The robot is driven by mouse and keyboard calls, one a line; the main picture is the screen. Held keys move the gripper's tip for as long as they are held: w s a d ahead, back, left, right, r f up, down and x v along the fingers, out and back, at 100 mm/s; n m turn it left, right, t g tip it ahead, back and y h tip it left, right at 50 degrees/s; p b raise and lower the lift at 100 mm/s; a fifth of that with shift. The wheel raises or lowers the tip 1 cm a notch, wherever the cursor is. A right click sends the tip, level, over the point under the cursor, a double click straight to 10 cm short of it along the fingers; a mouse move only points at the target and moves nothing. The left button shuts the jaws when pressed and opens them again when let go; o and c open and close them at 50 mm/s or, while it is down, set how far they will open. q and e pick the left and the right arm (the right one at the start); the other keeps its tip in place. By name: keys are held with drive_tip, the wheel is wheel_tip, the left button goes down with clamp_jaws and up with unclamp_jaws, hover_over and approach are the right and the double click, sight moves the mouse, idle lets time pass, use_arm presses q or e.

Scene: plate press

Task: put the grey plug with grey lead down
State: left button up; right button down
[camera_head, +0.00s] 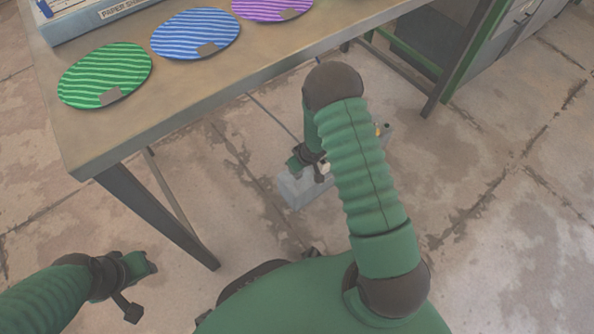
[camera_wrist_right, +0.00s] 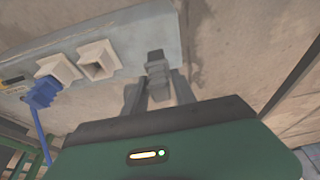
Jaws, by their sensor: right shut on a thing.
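The grey plug (camera_wrist_right: 157,72) is between the fingertips of my right gripper (camera_wrist_right: 158,88) in the right wrist view. It overlaps the edge of a grey socket box; I cannot tell whether it touches it. Its grey lead is not clear there. In the head view my right gripper (camera_head: 312,162) is low over the box (camera_head: 292,190) on the floor, partly hidden by my own arm, and the plug cannot be made out. My left gripper (camera_head: 140,283) is at the lower left, away from the box; its jaw opening is unclear.
The box carries pale sockets (camera_wrist_right: 97,60), with a blue plug (camera_wrist_right: 42,92) on a blue lead at one. A table (camera_head: 190,95) with green (camera_head: 100,65), blue (camera_head: 190,25) and purple (camera_head: 270,8) striped plates stands behind. Bare floor (camera_head: 480,200) lies to the right.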

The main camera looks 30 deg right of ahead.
drive_tip(key=shift+w+d, duration=0.4)
drive_tip(key=shift+w, duration=0.15)
drive_tip(key=f+b, duration=0.2)
drive_tip(key=f, duration=0.1)
drive_tip(key=f+b, duration=0.1)
drive_tip(key=b, duration=0.1)
drive_tip(key=shift+s+d+f, duration=0.1)
drive_tip(key=shift+d+f, duration=0.1)
drive_tip(key=shift+d, duration=0.05)
drive_tip(key=shift+a+r, duration=0.2)
drive_tip(key=shift+r, duration=0.1)
drive_tip(key=shift+f, duration=0.1)
drive_tip(key=c, duration=1)
unclamp_jaws()
drive_tip(key=shift+d, duration=0.1)
